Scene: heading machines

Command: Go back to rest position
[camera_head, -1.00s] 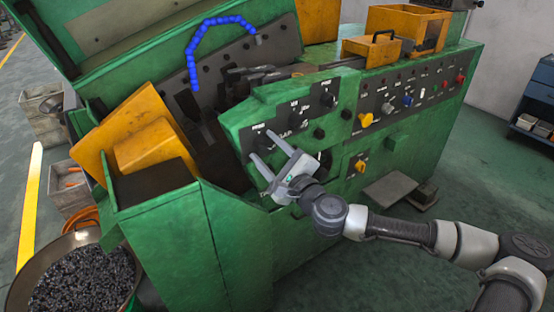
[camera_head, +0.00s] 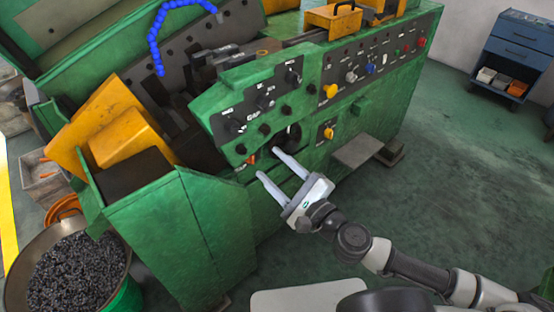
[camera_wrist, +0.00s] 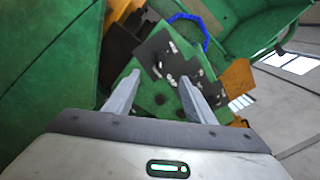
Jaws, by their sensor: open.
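My gripper (camera_head: 268,164) is open and empty in the head view. Its two fingers point up and left toward the front of the green machine (camera_head: 230,215), below the dark panel of knobs (camera_head: 262,100). It appears apart from the machine. In the wrist view the spread fingers (camera_wrist: 155,95) frame the panel of knobs (camera_wrist: 165,65), with nothing between them. My arm stretches from the gripper to the lower right of the head view.
A bowl of small dark parts (camera_head: 75,275) stands at the lower left. A grey step plate (camera_head: 357,150) juts out at the machine's foot. A blue cabinet (camera_head: 512,50) stands at the upper right. The green floor (camera_head: 450,170) between is clear.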

